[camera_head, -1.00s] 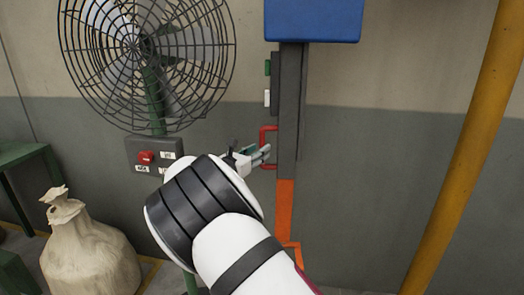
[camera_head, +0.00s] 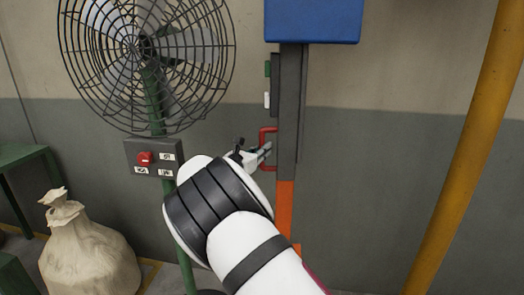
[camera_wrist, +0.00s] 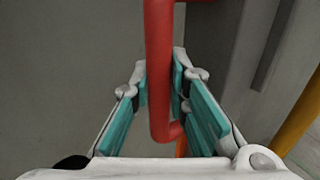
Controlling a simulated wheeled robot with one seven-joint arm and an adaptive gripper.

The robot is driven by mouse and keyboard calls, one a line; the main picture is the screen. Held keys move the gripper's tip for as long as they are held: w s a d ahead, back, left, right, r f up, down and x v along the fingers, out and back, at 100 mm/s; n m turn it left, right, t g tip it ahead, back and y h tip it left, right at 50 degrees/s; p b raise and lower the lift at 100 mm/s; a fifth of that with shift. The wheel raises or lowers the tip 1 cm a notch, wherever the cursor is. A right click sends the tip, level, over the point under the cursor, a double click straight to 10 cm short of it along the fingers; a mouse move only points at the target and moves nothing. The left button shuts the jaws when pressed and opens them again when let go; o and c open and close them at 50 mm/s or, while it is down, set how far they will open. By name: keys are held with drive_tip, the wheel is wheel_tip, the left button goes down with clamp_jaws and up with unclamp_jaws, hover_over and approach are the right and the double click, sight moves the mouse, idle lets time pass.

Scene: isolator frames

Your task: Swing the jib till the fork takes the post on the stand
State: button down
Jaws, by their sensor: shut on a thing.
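A red bar handle (camera_head: 264,130) is fixed to the left side of a dark grey upright (camera_head: 290,110), which has an orange lower part (camera_head: 285,208). My gripper (camera_head: 264,152) reaches the handle from the lower left. In the wrist view, the red handle (camera_wrist: 160,70) stands upright between the teal pads of my gripper (camera_wrist: 163,88), which is shut on it near its lower bend. A blue box-like part (camera_head: 313,20) sits at the top of the upright, cut off by the picture edge. I cannot make out a fork, post or stand.
A caged fan (camera_head: 145,60) with a switch box (camera_head: 154,157) stands at the left. A tied sack (camera_head: 88,250) and a green bench (camera_head: 28,155) are at the lower left. A yellow pipe (camera_head: 467,150) slants at the right. Bare wall lies between upright and pipe.

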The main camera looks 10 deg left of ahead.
drive_tip(key=shift+s+p, duration=0.35)
drive_tip(key=shift+s, duration=0.1)
drive_tip(key=s+d+p, duration=0.2)
drive_tip(key=s+p, duration=0.4)
drive_tip(key=s, duration=0.5)
drive_tip(key=s+d+p, duration=0.2)
drive_tip(key=s+p, duration=0.5)
drive_tip(key=s, duration=0.4)
drive_tip(key=s+d+p, duration=0.4)
drive_tip(key=s+d, duration=0.2)
drive_tip(key=s, duration=0.3)
drive_tip(key=s+d+p, duration=0.5)
drive_tip(key=s+d, duration=0.1)
drive_tip(key=s, duration=0.4)
drive_tip(key=shift+s, duration=0.3)
drive_tip(key=shift+d, duration=0.1)
drive_tip(key=c, duration=1.5)
unclamp_jaws()
drive_tip(key=shift+c, duration=0.2)
